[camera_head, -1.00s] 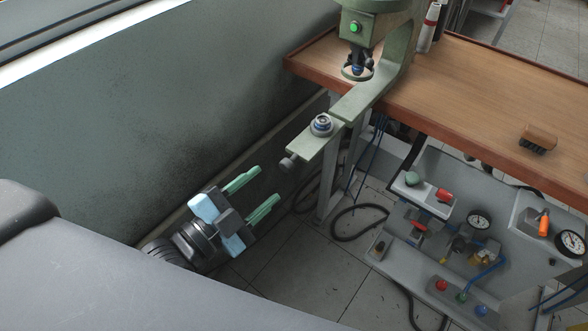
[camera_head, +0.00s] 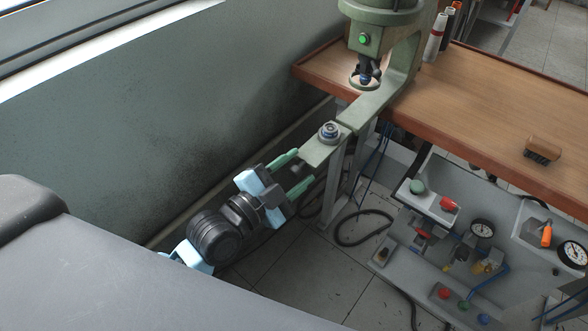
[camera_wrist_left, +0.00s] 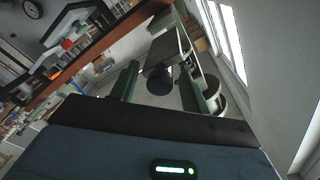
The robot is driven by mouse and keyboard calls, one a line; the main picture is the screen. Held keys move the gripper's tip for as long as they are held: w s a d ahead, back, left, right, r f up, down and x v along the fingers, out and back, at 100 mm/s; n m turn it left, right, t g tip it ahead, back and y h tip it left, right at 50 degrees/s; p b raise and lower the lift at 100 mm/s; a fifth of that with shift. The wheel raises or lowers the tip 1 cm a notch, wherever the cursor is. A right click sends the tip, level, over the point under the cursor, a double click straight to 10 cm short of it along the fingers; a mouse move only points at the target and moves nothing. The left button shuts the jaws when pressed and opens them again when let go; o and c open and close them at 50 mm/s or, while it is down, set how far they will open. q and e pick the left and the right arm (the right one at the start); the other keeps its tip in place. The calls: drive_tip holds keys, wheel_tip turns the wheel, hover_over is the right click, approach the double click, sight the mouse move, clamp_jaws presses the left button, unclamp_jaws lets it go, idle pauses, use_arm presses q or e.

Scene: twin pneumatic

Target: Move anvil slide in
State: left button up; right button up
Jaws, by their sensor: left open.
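The anvil slide (camera_head: 322,150) is a pale green bar sticking out from the green press (camera_head: 385,75) toward the lower left, with a round metal anvil (camera_head: 329,131) on top. A dark round knob (camera_head: 298,168) sits at its outer end. My left gripper (camera_head: 293,173) is open, with its green fingers around the knob end. In the left wrist view the knob (camera_wrist_left: 160,82) lies between the two fingers, with the slide (camera_wrist_left: 166,48) behind it. I cannot tell whether the fingers touch the knob. My right gripper is out of view.
The wooden workbench (camera_head: 465,110) carries a brush (camera_head: 543,149) at right. Below it a grey panel (camera_head: 415,280) holds gauges, buttons and hoses. The grey-green wall (camera_head: 150,130) is close on the left. The tiled floor below the slide has loose black hoses.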

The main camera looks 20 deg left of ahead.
sight(314, 152)
use_arm(q)
drive_tip(key=shift+c, duration=0.3)
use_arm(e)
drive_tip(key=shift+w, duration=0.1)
use_arm(q)
clamp_jaws()
drive_tip(key=shift+w, duration=0.15)
drive_tip(key=x, duration=0.6)
drive_tip(key=shift+w+a+p, duration=0.1)
drive_tip(key=shift+a+p, duration=0.1)
drive_tip(key=shift+p, duration=0.1)
drive_tip(key=x, duration=0.6)
drive_tip(key=shift+w+a+f, duration=0.15)
drive_tip(key=shift+w, duration=0.05)
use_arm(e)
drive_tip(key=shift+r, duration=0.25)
